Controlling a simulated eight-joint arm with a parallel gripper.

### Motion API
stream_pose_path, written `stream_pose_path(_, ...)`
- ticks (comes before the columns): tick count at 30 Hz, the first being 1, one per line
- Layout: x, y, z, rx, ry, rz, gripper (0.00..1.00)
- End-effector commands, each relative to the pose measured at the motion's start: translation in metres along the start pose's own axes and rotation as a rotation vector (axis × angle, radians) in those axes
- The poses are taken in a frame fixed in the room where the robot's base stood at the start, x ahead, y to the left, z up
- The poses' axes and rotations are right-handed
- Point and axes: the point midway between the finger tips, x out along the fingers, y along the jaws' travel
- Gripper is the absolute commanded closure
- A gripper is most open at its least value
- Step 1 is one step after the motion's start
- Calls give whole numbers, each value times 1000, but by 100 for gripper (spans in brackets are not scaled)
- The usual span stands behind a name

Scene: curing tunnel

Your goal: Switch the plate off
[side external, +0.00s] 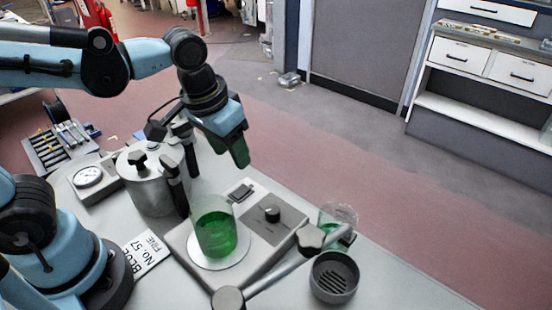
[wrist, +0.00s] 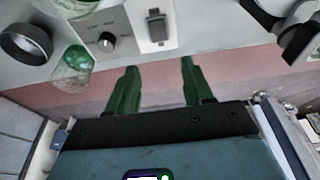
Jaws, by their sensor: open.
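The plate (side external: 185,245) stands on the bench with a white round top, and a beaker of green liquid (side external: 215,232) sits on it. Its panel carries a dark knob (side external: 271,214) and a dark rocker switch (side external: 240,192). In the wrist view the knob (wrist: 106,42) and the switch (wrist: 156,27) both show on the panel at the top. My gripper (side external: 236,152) has green fingers and hangs above the bench, behind the panel. In the wrist view my gripper (wrist: 156,70) is open and empty. The switch lies beyond the gap between the fingertips, apart from them. Which way the switch is set cannot be told.
A jointed metal bar (side external: 285,271) crosses in front of the plate. A glass flask with green contents (side external: 336,218) and a dark slotted cup (side external: 334,278) stand right of it. A metal pot (side external: 148,190), a gauge box (side external: 88,178) and a sign (side external: 147,252) stand left.

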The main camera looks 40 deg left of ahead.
Motion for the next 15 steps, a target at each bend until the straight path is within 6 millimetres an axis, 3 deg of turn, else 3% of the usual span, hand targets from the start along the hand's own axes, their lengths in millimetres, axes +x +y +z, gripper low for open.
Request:
stream_pose_path(6, -20, 0, 0, 1, 0, 0, 49)
stream_pose_path(15, -27, 0, 0, 0, 0, 0, 49)
